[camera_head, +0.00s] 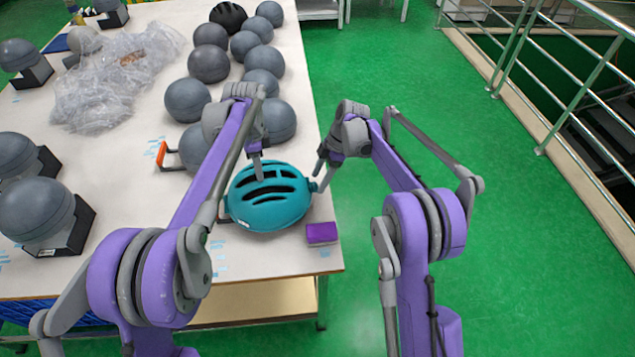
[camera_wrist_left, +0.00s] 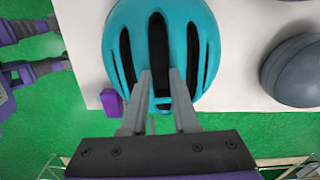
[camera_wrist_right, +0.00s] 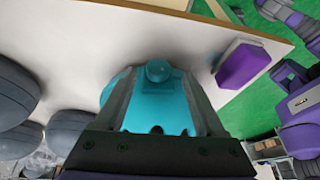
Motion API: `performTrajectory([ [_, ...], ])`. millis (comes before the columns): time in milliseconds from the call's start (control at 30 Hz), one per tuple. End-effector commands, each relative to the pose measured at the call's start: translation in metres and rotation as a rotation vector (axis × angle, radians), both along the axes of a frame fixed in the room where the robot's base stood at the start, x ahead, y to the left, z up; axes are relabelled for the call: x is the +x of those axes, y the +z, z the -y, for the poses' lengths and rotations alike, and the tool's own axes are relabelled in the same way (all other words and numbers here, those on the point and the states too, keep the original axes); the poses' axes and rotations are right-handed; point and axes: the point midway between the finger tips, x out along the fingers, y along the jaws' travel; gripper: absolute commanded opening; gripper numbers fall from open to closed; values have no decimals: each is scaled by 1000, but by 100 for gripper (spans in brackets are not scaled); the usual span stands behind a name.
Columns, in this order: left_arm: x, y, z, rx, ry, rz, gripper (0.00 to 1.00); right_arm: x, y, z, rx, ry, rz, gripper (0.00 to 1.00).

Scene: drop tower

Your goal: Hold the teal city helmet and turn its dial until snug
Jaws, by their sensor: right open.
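The teal city helmet (camera_head: 270,212) sits near the table's right edge, its dark vents facing up. My left gripper (camera_head: 259,178) reaches down onto its top; in the left wrist view its narrowly spaced fingers (camera_wrist_left: 160,80) are shut on the shell beside the middle vent. The exact contact is hard to see. A small round teal dial (camera_wrist_right: 158,71) sticks out from the helmet's rim in the right wrist view. My right gripper (camera_head: 318,174) is open at the helmet's right side, its fingers on either side of the dial with gaps.
A purple-topped block (camera_head: 322,233) lies just right of the helmet. Grey head forms (camera_head: 278,121) stand behind it, with an orange-handled item (camera_head: 162,154) to the left. Clear plastic wrap (camera_head: 115,80) and a black helmet (camera_head: 228,15) are farther back. The table edge is close on the right.

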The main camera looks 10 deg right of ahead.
Motion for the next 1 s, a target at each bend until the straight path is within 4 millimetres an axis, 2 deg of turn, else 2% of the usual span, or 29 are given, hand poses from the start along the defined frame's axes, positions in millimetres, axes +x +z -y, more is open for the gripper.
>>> performTrajectory([
  [33, 0, -5, 0, 0, -1, -2, 28, -1, -9, -3, 0, 0, -1, 72],
  [200, 0, -5, 0, 0, -1, -2, 28, -3, -21, -7, 0, 0, 0, 72],
  [533, 0, -5, 0, 0, -1, -2, 28, -3, -23, -8, 0, -1, 0, 70],
  [900, 0, -5, 0, 0, 0, -1, 28, -3, -23, -8, 0, 0, -3, 3],
  [933, 0, -5, 0, 0, 0, -1, 28, -3, -23, -8, 0, 0, -3, 0],
  [1000, 0, -5, 0, 0, 1, -1, 28, -4, -23, -8, 0, 1, -4, 0],
])
